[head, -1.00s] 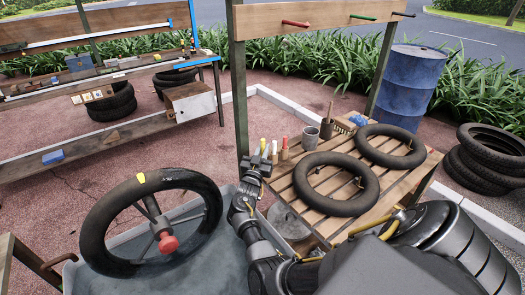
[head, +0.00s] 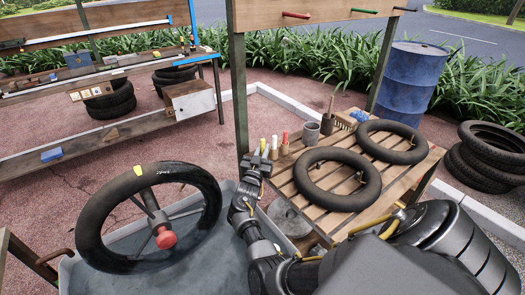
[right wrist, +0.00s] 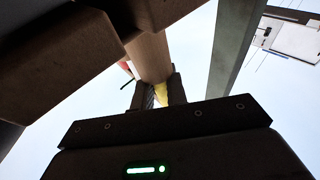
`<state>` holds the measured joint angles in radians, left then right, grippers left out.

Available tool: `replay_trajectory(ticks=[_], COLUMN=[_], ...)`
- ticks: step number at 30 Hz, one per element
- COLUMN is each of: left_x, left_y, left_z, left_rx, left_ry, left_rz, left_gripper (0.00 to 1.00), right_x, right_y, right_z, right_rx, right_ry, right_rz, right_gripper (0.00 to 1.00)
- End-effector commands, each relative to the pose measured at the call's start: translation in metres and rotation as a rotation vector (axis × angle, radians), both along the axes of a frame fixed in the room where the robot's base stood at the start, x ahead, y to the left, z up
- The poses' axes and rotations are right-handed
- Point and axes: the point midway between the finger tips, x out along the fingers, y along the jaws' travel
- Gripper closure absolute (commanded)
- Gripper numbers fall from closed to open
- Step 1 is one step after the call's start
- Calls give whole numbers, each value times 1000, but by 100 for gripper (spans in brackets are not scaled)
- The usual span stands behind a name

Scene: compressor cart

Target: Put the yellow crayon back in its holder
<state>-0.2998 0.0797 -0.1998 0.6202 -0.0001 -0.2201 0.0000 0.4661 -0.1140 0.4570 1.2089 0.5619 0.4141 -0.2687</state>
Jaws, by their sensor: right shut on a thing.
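The yellow crayon (head: 262,145) stands at the left end of a short row on the slatted wooden table (head: 394,197). My right gripper (head: 258,161) is at it, with the yellow tip showing above the fingers. In the right wrist view the fingers (right wrist: 160,94) are shut on the yellow crayon (right wrist: 161,95), against a brown wooden cylinder (right wrist: 149,57). The gripper hides the crayon's lower end, so I cannot tell how it sits in a holder. A white crayon (head: 274,142) and a red crayon (head: 285,137) stand upright in wooden holders (head: 284,149). My left gripper is not in view.
A grey cup (head: 311,134) and a dark brush pot (head: 327,124) stand behind the holders. Two black inner tubes (head: 345,197) cover much of the tabletop. A wheel (head: 92,228) with a yellow mark is at the left over a grey basin. A wooden post (head: 239,90) rises behind the gripper.

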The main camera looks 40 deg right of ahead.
Motion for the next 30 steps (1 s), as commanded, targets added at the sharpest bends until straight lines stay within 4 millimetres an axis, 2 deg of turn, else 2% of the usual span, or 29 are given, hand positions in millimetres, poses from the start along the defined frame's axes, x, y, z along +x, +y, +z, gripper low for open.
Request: replay_trajectory(ticks=[5, 6, 12, 20, 23, 26, 30], left_x=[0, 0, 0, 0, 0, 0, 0], left_y=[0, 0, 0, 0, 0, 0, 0], left_z=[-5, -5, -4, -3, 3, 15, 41], left_rx=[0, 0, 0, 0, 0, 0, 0], left_ry=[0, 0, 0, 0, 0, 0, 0], left_rz=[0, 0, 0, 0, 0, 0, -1], left_gripper=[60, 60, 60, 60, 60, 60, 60], right_x=[0, 0, 0, 0, 0, 0, 0], right_y=[0, 0, 0, 0, 0, 0, 0], right_z=[-6, -6, -6, -4, 3, 17, 45], right_rx=[0, 0, 1, 1, 0, 0, 0], right_ry=[0, 0, 2, 1, 0, -1, -1], right_rz=[0, 0, 0, 0, 0, 0, 0], right_gripper=[100, 84, 60, 60, 60, 60, 60])
